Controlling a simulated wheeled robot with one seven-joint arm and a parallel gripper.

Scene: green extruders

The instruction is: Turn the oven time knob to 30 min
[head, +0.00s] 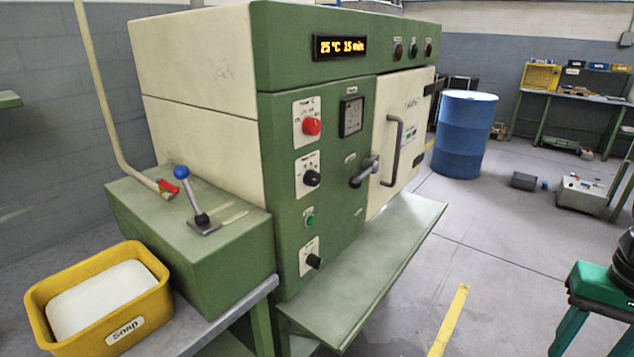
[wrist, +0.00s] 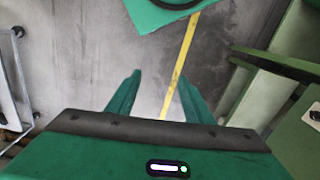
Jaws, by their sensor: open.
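The green and cream oven (head: 190,65) stands in the middle of the head view. Its display (head: 340,48) reads 25 °C 15 min. On its green front panel are a red knob (head: 312,126), a black knob (head: 312,178) below it, and a lower black knob (head: 314,261). Their labels are too small to read, so I cannot tell which one sets the time. My gripper (wrist: 158,100) shows in the wrist view, open and empty over the floor. It is apart from all the knobs, and its fingers are not in the head view.
A sloped green shelf (head: 370,265) juts out below the oven door. The door handle (head: 392,150) and latch (head: 364,172) stick out. A lever (head: 190,195) and a yellow soap bin (head: 100,300) are at left.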

